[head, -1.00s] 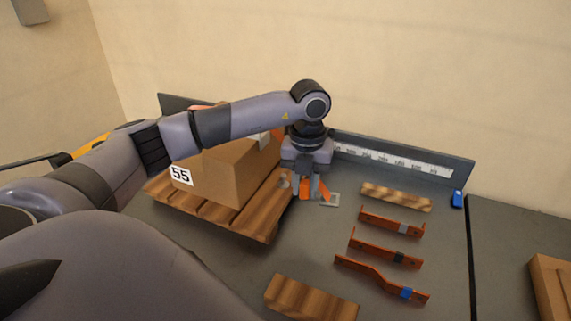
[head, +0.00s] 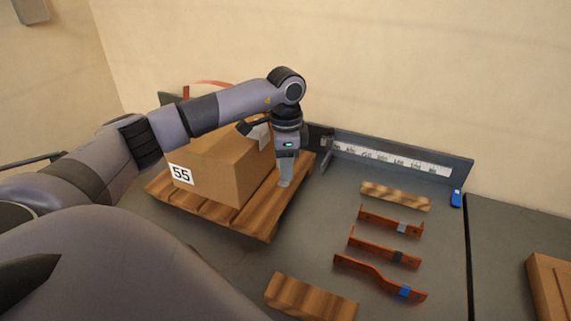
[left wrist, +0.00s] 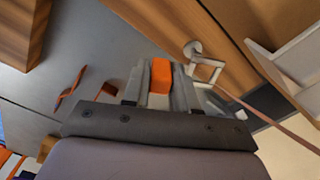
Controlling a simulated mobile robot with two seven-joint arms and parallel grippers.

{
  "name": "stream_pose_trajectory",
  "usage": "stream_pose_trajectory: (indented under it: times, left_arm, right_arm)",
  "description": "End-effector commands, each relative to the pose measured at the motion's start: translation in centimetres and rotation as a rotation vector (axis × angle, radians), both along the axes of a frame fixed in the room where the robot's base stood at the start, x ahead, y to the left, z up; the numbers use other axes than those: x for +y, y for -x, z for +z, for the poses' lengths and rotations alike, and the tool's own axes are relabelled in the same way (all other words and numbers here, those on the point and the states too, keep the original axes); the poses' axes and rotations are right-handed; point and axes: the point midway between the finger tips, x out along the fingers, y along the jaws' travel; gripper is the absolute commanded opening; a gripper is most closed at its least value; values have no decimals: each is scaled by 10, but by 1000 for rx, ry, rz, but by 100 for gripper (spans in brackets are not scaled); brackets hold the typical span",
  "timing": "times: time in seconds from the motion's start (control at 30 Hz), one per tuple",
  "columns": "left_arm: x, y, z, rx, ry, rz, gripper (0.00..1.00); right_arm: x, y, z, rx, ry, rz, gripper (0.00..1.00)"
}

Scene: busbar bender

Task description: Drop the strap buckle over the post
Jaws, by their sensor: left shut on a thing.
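My left gripper (head: 284,184) is over the right edge of the pallet, beside the cardboard box (head: 235,175). In the left wrist view its two fingers (left wrist: 160,85) are shut on an orange piece, the strap buckle's tab (left wrist: 160,75). A metal rectangular frame (left wrist: 213,68), which looks like the buckle's, shows just right of the fingers. A round metal disc (left wrist: 193,47), likely the post's head, overlaps it in this view; I cannot tell whether the frame is around the post. The strap (left wrist: 275,123) runs off to the lower right, and an orange loop (head: 213,84) rises behind the box.
The wooden pallet (head: 262,226) carries the box marked 55. A ruler fence (head: 390,158) lines the back. Three orange busbars (head: 385,248), wooden blocks (head: 310,297) and a small blue item (head: 456,198) lie to the right.

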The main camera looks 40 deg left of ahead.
Motion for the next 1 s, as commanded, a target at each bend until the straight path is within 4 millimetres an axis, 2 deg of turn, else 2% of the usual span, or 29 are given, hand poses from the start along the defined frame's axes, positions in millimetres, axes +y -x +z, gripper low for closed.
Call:
stream_pose_trajectory:
  times: [0.43,0.63,1.0]
  left_arm:
    - [1,0,0,0,0,29,0]
    - [1,0,2,0,1,27,0]
    - [1,0,-28,1,1,26,0]
  right_arm:
    - [0,0,1,0,0,0,37]
    - [0,0,7,0,0,0,37]
    - [0,0,-10,-1,0,0,37]
